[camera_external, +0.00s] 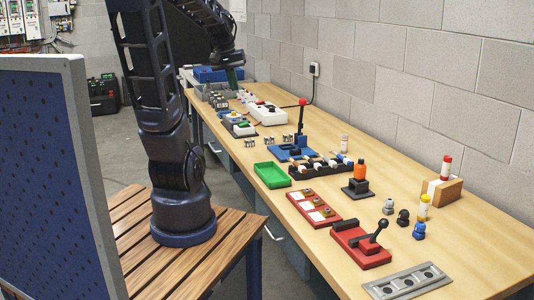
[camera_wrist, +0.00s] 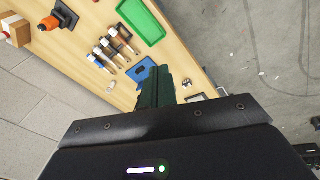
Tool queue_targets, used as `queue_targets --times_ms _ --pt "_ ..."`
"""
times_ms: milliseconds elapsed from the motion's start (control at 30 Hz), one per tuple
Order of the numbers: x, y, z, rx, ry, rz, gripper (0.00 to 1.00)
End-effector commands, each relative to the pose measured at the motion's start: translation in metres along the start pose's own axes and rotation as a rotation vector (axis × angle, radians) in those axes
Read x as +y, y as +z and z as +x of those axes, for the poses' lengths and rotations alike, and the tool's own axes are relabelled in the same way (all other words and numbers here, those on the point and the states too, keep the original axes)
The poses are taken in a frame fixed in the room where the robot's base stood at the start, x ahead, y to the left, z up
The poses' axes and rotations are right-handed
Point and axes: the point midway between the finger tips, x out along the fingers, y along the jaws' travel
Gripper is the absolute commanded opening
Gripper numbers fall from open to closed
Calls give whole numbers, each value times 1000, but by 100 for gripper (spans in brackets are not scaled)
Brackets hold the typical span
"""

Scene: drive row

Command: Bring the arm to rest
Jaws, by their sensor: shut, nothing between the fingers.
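My dark blue arm (camera_external: 175,150) rises from its round base and bends over out of the top of the external view. It comes down again over the far part of the bench. My gripper (camera_external: 233,77) hangs there above the bench top, and its exact height is hard to tell. In the wrist view the dark green fingers of my gripper (camera_wrist: 157,84) are together with nothing between them. Below them lie a blue plate (camera_wrist: 143,72) and a black rack (camera_wrist: 107,56) with several handles.
The long wooden bench (camera_external: 430,170) runs along a grey block wall. It carries a green tray (camera_external: 271,175), a blue base with a red-knobbed lever (camera_external: 302,115), a white box (camera_external: 268,113), a red lever unit (camera_external: 360,244) and a grey plate (camera_external: 407,281). A blue panel (camera_external: 50,170) stands left.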

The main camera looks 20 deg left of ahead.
Motion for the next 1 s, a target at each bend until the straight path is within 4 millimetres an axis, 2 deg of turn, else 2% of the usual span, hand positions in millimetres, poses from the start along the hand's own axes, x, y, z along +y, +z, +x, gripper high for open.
queue_targets --times_ms 33,300,500,700,1000 --pt "0 12 -5 24 -10 34 0" --pt "-9 62 -21 138 -63 201 0" --pt "-19 90 -25 208 -90 298 0" --pt "-24 101 -26 238 -103 342 0" --pt "-24 102 -26 241 -104 346 0"
